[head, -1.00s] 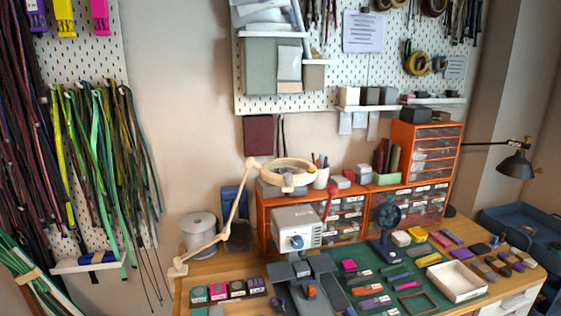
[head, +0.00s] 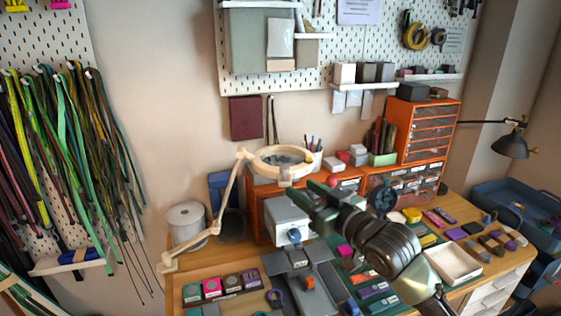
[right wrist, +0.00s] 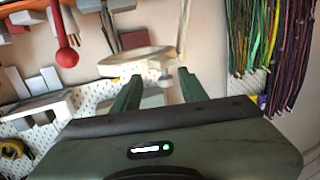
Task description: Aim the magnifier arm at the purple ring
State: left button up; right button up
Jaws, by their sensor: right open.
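The cream magnifier arm (head: 231,190) rises from the table's left edge, bends at an elbow and carries a round lens head (head: 283,160) over the orange drawers. A small pale knob hangs from the head's near rim. A small dark purple ring (head: 274,298) lies at the table's front, left of the grey stand. My right gripper (head: 312,190) is open and empty, just right of and below the lens head. In the right wrist view the lens head (right wrist: 128,63) and its knob (right wrist: 164,74) show between and beyond my open fingertips (right wrist: 160,84). My left gripper is out of view.
A white-grey box machine (head: 286,218) and a grey stand (head: 300,275) stand below my right gripper. Orange drawers (head: 430,130) are behind right. A white tray (head: 453,264) and several small coloured blocks cover the right side. A white spool (head: 187,222) stands left.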

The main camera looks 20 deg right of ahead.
aim_at(287, 169)
jog(key=shift+a+r+t+y, duration=0.2)
jog(key=shift+r+t+y, duration=0.1)
jog(key=shift+r, duration=0.85)
jog(key=x, duration=0.2)
jog(key=p+x, duration=0.1)
jog(key=x, duration=0.1)
jog(key=p+x, duration=0.1)
jog(key=x, duration=0.1)
jog(key=shift+w+a+r, duration=0.1)
jog(key=shift+w+r, duration=0.1)
jog(key=shift+r, duration=0.1)
jog(key=shift+w+a+f, duration=0.1)
jog(key=shift+w+a, duration=0.05)
jog(key=shift+w, duration=0.25)
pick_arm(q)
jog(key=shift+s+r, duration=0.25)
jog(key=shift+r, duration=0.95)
pick_arm(e)
jog(key=shift+c, duration=0.3)
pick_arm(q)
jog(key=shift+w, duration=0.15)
pick_arm(e)
grip_shut()
